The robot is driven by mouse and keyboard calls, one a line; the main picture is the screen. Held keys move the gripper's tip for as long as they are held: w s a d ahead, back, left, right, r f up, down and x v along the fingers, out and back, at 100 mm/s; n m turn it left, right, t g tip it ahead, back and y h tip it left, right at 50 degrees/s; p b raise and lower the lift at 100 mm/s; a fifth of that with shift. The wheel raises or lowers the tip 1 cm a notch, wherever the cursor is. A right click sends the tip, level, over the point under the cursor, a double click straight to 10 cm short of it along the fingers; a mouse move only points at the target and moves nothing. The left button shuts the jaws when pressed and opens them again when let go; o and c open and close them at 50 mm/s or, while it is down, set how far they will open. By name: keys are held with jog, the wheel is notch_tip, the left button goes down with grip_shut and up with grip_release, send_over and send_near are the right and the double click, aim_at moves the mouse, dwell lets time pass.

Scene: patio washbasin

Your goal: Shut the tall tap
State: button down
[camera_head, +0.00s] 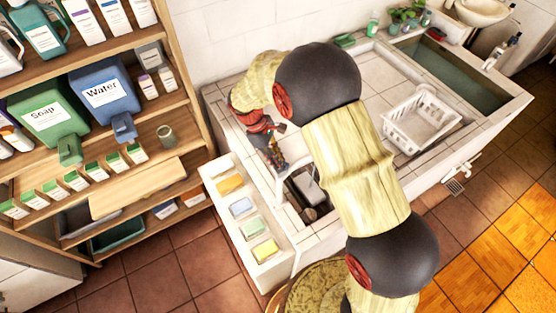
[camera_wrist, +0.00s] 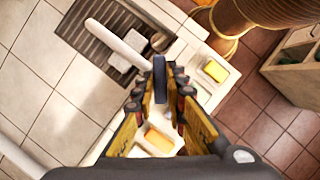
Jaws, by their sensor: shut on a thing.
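The tall tap shows in the wrist view as a long white spout (camera_wrist: 122,42) reaching up and left over a small dark basin (camera_wrist: 88,28). A dark blue-grey lever (camera_wrist: 158,68) stands at the spout's near end, between the fingertips of my gripper (camera_wrist: 160,92). The gripper is shut on this lever. In the head view my gripper (camera_head: 274,152) is at the left end of the tiled counter, beside the white spout (camera_head: 279,184) and the small basin (camera_head: 309,188). My arm hides part of the counter there. I cannot make out any water stream.
A white tray (camera_head: 233,211) with colored sponges lies along the counter's left end. A wooden shelf (camera_head: 135,187) with bottles and boxes stands to the left. A white basket (camera_head: 421,115) and a larger basin (camera_head: 455,75) are on the right.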

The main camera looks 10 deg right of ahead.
jog(key=m+g, duration=0.1)
jog(key=m, duration=0.2)
jog(key=shift+w+d+m+y+b, duration=0.1)
jog(key=shift+w+m+y+b, duration=0.05)
jog(key=shift+m+y+b, duration=0.2)
jog(key=m, duration=0.2)
jog(key=m+g+y, duration=0.1)
jog(key=m, duration=0.1)
jog(key=shift+d+y, duration=0.1)
jog(key=shift+y, duration=0.15)
jog(key=shift+m, duration=0.25)
jog(key=c, duration=1.8)
grip_release()
jog(key=v, duration=1.2)
jog(key=shift+w, duration=0.1)
